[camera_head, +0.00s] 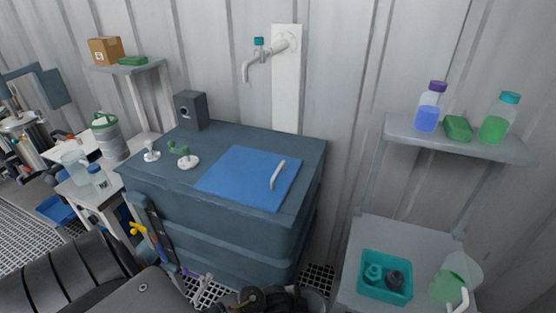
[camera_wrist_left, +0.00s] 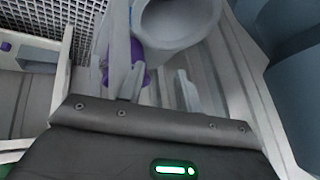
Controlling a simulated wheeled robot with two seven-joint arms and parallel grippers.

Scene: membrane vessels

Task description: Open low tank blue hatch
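The blue hatch (camera_head: 250,178) is a flat square panel lying closed on top of the low dark blue-grey tank (camera_head: 215,225). A white bar handle (camera_head: 278,175) stands on the hatch's right part. The hatch is clear of any gripper. In the left wrist view my left gripper (camera_wrist_left: 160,88) shows two pale fingers apart with nothing held between them. A grey pipe-like part and a purple piece lie beyond them. In the head view a dark arm part of mine fills the bottom left, and I cannot make out its fingertips. My right gripper is not clearly visible.
White fittings with green parts (camera_head: 187,158) and a dark box (camera_head: 190,110) stand on the tank top, left of the hatch. A tap (camera_head: 262,58) hangs on the wall behind. Shelves (camera_head: 460,140) with bottles stand at right. Space above the hatch is free.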

